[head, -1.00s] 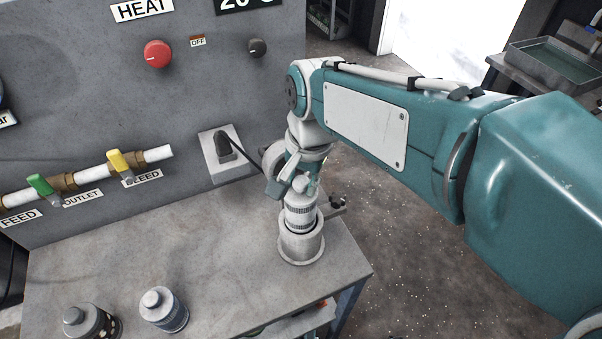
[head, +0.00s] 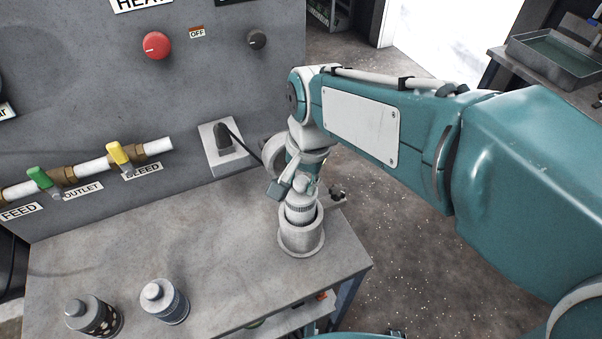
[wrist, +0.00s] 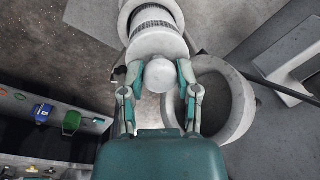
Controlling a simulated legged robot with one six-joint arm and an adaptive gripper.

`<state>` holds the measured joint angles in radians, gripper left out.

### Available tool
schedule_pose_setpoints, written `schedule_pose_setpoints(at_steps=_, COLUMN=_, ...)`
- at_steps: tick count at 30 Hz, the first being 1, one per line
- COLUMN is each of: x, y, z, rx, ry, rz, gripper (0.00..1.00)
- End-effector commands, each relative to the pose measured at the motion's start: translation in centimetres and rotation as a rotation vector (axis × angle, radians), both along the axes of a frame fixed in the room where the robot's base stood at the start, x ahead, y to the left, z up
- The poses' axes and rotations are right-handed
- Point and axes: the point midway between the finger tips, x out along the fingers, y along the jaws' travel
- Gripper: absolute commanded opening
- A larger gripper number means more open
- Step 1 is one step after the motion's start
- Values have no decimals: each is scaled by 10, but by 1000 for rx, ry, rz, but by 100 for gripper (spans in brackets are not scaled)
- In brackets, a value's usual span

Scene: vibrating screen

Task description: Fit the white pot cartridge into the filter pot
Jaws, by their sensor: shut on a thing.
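My gripper (head: 300,186) is shut on the top knob (wrist: 160,75) of the white pot cartridge (head: 300,211). The cartridge is whitish with a dark printed band, which also shows in the wrist view (wrist: 154,31). It stands about upright in the mouth of the grey filter pot (head: 301,241), near the bench's right edge. Its lower part is inside the pot and hidden. The pot's wall and rim surround it, with a dark gap inside the rim. How deep its bottom sits cannot be seen.
Two other cartridges, one dark-patterned (head: 95,316) and one with a bluish band (head: 164,301), stand at the bench's front left. A panel with valves, a red knob (head: 156,46) and a plugged cable (head: 225,139) rises behind. The bench middle (head: 180,245) is clear.

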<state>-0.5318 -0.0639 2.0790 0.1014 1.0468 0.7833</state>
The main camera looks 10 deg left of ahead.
Motion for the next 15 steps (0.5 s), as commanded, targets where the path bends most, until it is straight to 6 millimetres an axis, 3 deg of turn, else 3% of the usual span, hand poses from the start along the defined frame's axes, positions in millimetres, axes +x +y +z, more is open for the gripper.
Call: schedule_pose_setpoints(at_steps=15, x=0, y=0, z=-11, rx=1, ry=0, rz=0, gripper=0)
